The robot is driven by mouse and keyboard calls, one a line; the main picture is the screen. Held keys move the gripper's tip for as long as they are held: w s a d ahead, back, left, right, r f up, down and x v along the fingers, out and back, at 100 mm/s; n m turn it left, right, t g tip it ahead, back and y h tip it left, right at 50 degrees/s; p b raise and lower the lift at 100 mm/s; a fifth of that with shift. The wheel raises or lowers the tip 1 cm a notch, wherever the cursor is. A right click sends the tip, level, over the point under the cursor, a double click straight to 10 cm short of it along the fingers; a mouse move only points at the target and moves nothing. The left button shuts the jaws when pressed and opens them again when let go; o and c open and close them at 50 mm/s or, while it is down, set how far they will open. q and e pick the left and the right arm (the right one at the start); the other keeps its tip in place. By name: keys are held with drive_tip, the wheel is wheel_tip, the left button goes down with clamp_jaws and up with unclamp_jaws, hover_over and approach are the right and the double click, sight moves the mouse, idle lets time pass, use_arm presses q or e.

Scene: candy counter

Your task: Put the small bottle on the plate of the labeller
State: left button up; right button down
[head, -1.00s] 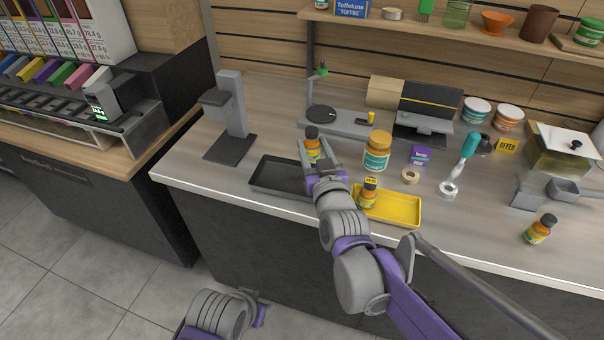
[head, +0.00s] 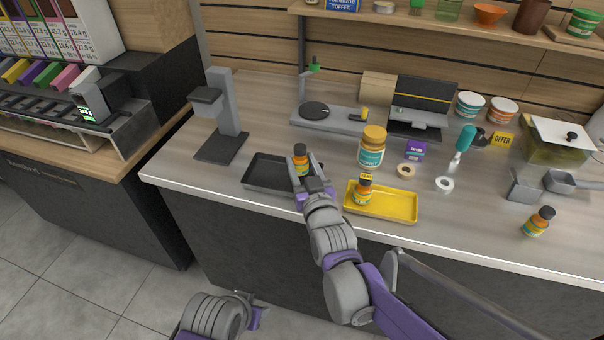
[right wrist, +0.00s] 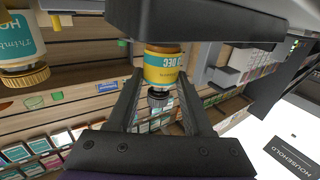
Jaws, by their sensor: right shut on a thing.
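My right gripper (head: 302,172) is shut on a small orange bottle (head: 300,160) with a dark cap. The bottle appears upright, over the right part of the black tray (head: 254,184); I cannot tell whether it touches the tray. In the right wrist view the bottle (right wrist: 163,70) sits between the fingers and its label reads "3 DEC". The labeller (head: 343,120) appears to be the grey machine at the back, with a round dark plate (head: 314,109) that is empty. Part of my left arm shows at the bottom; its fingers do not.
A yellow tray (head: 408,213) with another small bottle (head: 363,191) lies right of the gripper. A large yellow-capped jar (head: 371,147) stands behind it. A grey stand (head: 222,148) is at left. A third small bottle (head: 536,223) stands at far right.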

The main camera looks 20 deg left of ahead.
sight(302, 174)
drive_tip(key=shift+f, duration=1.4)
drive_tip(key=shift+f+b, duration=0.35)
drive_tip(key=shift+c, duration=1.5)
unclamp_jaws()
drive_tip(key=shift+r, duration=0.1)
drive_tip(key=shift+r, duration=0.1)
